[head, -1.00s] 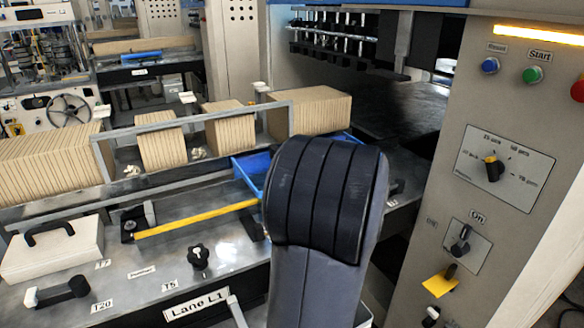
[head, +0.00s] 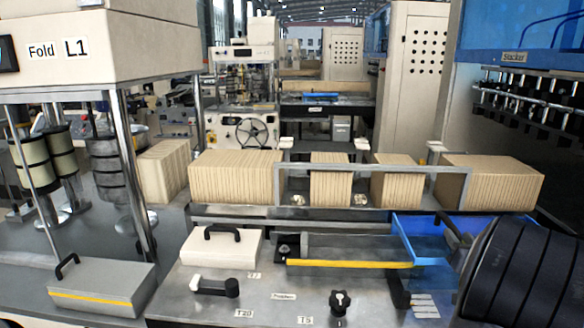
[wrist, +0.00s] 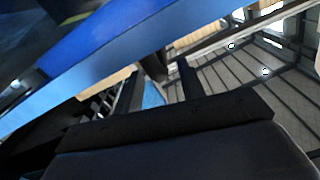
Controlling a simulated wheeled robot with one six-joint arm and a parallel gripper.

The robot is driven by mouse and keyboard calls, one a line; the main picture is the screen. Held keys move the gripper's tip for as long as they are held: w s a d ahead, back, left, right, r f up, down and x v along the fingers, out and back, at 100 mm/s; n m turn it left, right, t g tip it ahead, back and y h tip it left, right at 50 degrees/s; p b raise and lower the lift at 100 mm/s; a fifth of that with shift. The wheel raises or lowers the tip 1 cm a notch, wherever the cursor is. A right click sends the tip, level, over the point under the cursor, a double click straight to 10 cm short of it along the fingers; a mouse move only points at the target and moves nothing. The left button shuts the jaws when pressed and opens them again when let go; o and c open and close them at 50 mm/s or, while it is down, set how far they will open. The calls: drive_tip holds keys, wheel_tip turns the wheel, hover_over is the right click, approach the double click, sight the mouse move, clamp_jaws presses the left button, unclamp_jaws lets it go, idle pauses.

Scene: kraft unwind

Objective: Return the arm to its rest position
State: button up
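A blue tray (head: 420,240) lies beside my arm. Rows of kraft stacks (head: 236,178) stand behind a grey metal frame (head: 372,168). A white handled box (head: 220,250) and a black knob (head: 340,301) are on the bench. The Stacker machine (head: 515,85) rises at right.

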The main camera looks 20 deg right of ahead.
sight(451, 226)
drive_tip(key=x, duration=0.4)
drive_tip(key=shift+w+d+p, duration=0.15)
drive_tip(key=shift+w+p, duration=0.2)
drive_tip(key=shift+p, duration=0.05)
drive_tip(key=shift+a, duration=0.3)
drive_tip(key=shift+w+r, duration=0.1)
